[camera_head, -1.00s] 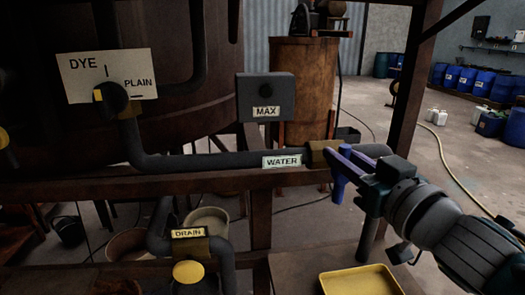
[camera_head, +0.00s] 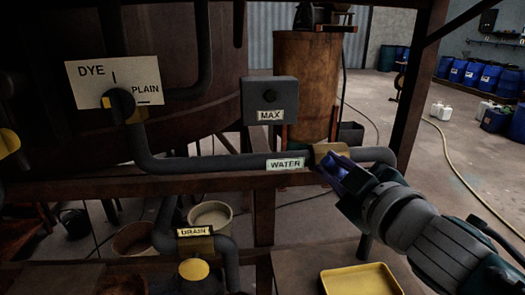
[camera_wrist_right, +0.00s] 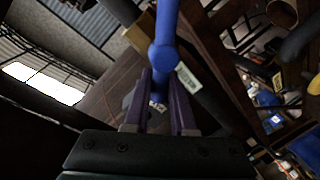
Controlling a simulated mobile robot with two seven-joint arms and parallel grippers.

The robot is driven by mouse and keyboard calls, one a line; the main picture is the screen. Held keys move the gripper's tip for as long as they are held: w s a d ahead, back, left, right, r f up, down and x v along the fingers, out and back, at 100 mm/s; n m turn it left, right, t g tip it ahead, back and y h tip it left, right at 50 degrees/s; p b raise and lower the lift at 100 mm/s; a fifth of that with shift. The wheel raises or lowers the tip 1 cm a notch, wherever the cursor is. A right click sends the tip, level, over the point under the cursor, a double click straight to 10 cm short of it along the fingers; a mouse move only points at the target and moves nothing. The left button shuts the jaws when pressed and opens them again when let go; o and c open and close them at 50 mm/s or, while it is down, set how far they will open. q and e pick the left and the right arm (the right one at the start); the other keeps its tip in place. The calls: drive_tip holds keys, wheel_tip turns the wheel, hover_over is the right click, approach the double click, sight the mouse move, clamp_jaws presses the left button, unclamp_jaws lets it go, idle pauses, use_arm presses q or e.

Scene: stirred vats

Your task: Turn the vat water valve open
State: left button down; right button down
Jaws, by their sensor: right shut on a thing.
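The water valve has a brass-coloured body (camera_head: 330,152) on a dark horizontal pipe, beside the WATER label (camera_head: 286,164). Its blue handle (camera_wrist_right: 163,55) shows in the right wrist view, running from the top down between the purple fingers. My right gripper (camera_head: 345,175) is at the valve in the head view, and it also shows in the right wrist view (camera_wrist_right: 158,100). It is shut on the blue handle. In the head view the fingers and wrist hide most of the handle. My left gripper is not in view.
A DYE/PLAIN sign (camera_head: 115,82) with a knob is at the left. A MAX box (camera_head: 269,98) stands above the pipe. A yellow DRAIN valve (camera_head: 194,268) and a yellow tray (camera_head: 360,281) are below. Open floor lies at the right.

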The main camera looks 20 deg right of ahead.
drive_tip(key=n, duration=0.2)
drive_tip(key=f+n+h, duration=0.1)
drive_tip(key=n, duration=0.1)
drive_tip(key=shift+w+a+g+b, duration=0.1)
drive_tip(key=shift+a+g+b, duration=0.2)
drive_tip(key=shift+a+b, duration=0.1)
drive_tip(key=shift+a+f+n+h+b, duration=0.1)
drive_tip(key=shift+f+n+h+b, duration=0.25)
drive_tip(key=shift+n, duration=0.65)
drive_tip(key=shift+f+n+h+b, duration=0.25)
drive_tip(key=shift+f+n, duration=0.1)
drive_tip(key=shift+n, duration=0.65)
drive_tip(key=c, duration=0.8)
unclamp_jaws()
drive_tip(key=shift+o, duration=0.2)
